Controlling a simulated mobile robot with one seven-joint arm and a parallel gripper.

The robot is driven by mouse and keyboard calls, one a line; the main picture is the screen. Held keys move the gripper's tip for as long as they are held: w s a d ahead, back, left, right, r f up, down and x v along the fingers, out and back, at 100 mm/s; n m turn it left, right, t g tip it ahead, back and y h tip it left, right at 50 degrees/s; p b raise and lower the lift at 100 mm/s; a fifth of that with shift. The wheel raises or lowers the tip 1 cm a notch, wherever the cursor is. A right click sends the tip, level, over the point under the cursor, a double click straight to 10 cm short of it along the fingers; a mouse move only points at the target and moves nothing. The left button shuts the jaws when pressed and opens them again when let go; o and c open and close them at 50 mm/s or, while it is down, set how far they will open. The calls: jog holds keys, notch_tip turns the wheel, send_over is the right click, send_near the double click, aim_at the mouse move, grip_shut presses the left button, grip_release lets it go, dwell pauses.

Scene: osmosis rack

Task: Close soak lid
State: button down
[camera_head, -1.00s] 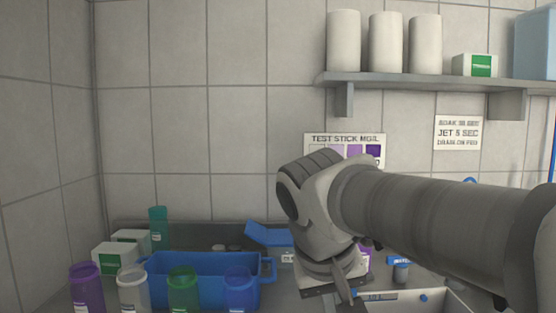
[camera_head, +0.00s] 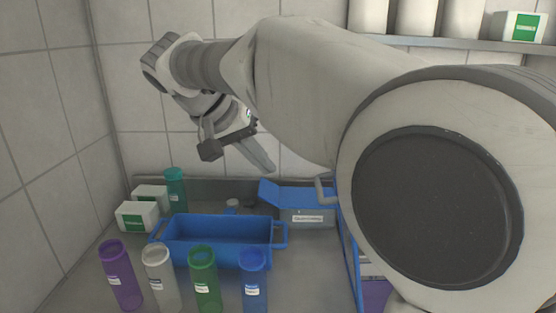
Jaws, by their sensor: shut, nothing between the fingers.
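An open blue tub (camera_head: 190,258) stands in front of the box. Purple (camera_head: 121,277), clear (camera_head: 157,278), green (camera_head: 205,280) and blue (camera_head: 252,285) cups line the front. White boxes (camera_head: 137,216) and a teal bottle (camera_head: 175,189) stand left. A shelf (camera_head: 460,43) is upper right.

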jog(key=w+d+f, duration=0.3)
jog(key=d+f, duration=0.3)
jog(key=d, duration=0.1)
jog(key=shift+d+b, duration=0.4)
jog(key=shift+d, duration=0.1)
